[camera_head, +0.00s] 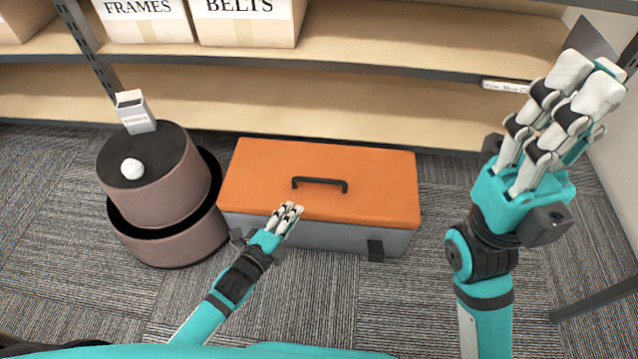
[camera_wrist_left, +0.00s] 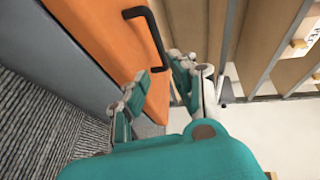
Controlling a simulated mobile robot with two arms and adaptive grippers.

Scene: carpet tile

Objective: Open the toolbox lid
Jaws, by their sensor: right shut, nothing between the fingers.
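The toolbox has a flat orange lid (camera_head: 375,185) and a grey body (camera_head: 330,238). The lid lies closed, with a black handle (camera_head: 320,183) standing on top; the handle also shows in the left wrist view (camera_wrist_left: 150,38). A dark latch (camera_head: 375,250) is on the front right, and another (camera_head: 237,238) on the front left beside my left arm. My left gripper (camera_head: 287,210) is open and empty at the lid's front edge, below and left of the handle; I cannot tell whether it touches. My right gripper (camera_head: 590,75) is raised at the right, shut and empty, away from the toolbox.
A round two-tier brownish stand (camera_head: 160,185) is close to the toolbox's left, holding a white ball (camera_head: 132,168) and a small white carton (camera_head: 135,112). Shelves (camera_head: 330,105) with labelled boxes (camera_head: 248,22) run behind. Carpet (camera_head: 440,190) is free right of the toolbox.

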